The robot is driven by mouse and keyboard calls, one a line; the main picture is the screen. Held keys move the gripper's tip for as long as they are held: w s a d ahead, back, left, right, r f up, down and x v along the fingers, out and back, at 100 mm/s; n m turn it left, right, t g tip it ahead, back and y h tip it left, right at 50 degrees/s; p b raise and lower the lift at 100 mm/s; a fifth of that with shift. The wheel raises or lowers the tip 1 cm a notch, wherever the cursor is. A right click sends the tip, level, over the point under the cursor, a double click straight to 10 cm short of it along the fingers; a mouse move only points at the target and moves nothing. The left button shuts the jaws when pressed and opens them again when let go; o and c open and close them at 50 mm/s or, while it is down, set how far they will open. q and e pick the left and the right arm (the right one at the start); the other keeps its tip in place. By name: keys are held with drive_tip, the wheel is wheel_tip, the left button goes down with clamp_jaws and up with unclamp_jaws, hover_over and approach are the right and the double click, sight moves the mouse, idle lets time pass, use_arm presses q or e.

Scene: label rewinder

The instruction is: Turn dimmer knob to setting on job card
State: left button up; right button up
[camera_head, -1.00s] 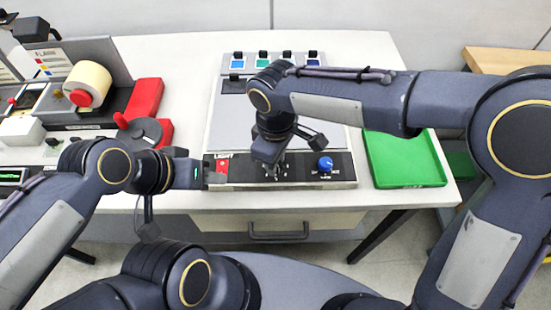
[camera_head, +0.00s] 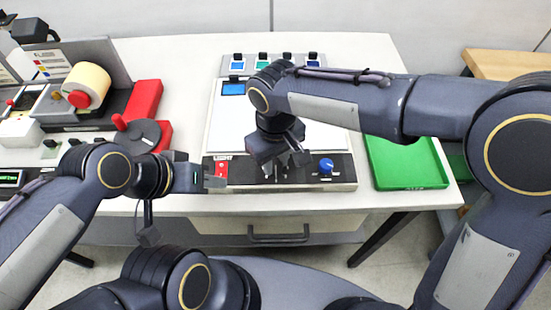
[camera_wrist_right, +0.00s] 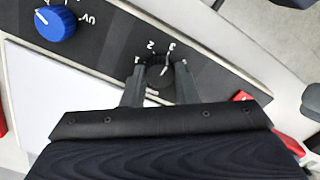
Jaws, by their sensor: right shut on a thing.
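The black knob (camera_wrist_right: 158,77) sits on the dark control strip (camera_wrist_right: 105,35) with marks 1, 2 and 3 around it. Its light pointer line appears to point toward the 3. My right gripper (camera_wrist_right: 160,88) is shut on this knob, one finger on each side. In the head view my right gripper (camera_head: 280,168) covers most of the knob. My left gripper (camera_head: 217,181) is beside the red switch (camera_head: 221,168) at the strip's left end; its finger gap is unclear. A small blue-faced card or display (camera_head: 233,88) is at the panel's upper left; its writing is unreadable.
The light panel (camera_head: 330,140) glows white behind the strip. A blue knob (camera_head: 326,165) is right of my right gripper, with a UV mark beside it in the wrist view. A green tray (camera_head: 405,170) is at right. Several coloured cards (camera_head: 263,62) stand behind.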

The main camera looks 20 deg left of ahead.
sight(275, 164)
drive_tip(key=o, duration=1)
drive_tip(key=shift+r, duration=0.1)
wheel_tip(275, 164, up, 7)
drive_tip(key=shift+r, duration=0.35)
